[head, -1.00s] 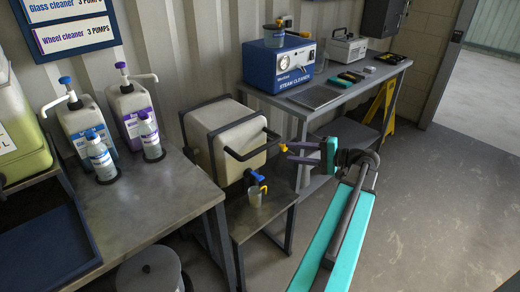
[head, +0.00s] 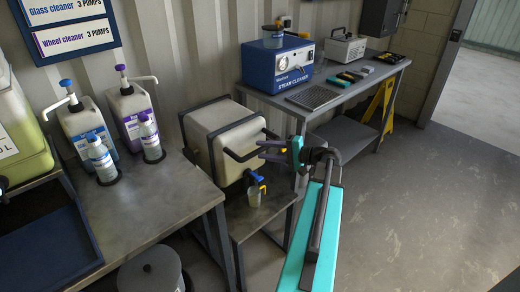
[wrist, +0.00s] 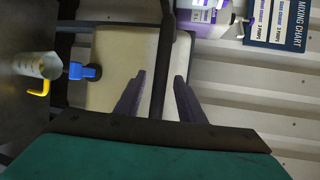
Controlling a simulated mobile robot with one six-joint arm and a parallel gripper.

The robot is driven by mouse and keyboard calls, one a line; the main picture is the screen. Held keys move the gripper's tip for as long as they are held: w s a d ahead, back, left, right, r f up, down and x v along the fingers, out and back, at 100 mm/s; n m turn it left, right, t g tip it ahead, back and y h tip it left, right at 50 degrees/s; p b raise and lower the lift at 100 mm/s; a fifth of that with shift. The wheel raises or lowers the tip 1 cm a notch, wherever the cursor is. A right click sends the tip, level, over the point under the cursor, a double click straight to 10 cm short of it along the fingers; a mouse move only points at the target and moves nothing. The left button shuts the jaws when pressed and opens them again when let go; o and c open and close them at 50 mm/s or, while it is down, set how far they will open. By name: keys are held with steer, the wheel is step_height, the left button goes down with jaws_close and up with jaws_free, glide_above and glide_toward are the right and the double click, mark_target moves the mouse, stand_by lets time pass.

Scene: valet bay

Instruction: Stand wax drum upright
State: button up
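The wax drum, which I take to be the cream block-shaped container (head: 215,125), sits tipped in a dark metal frame on a low stand. A dark handle bar (head: 236,157) juts from its front, and a blue tap (head: 257,177) is low on that side. The drum also shows in the wrist view (wrist: 112,60). My gripper (head: 264,149) is at the bar in front of the drum. In the wrist view my gripper (wrist: 160,75) has its fingers apart, with the dark bar (wrist: 163,55) between them and gaps on both sides.
A clear jug (head: 254,197) with a yellow handle stands under the tap. A bench (head: 165,205) with pump bottles is at left, a grey lidded bin (head: 150,270) below it. A bench with a blue steam cleaner (head: 280,67) stands behind right. The floor at right is clear.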

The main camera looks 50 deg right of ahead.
steer(key=shift+x, duration=1.05)
jaws_close()
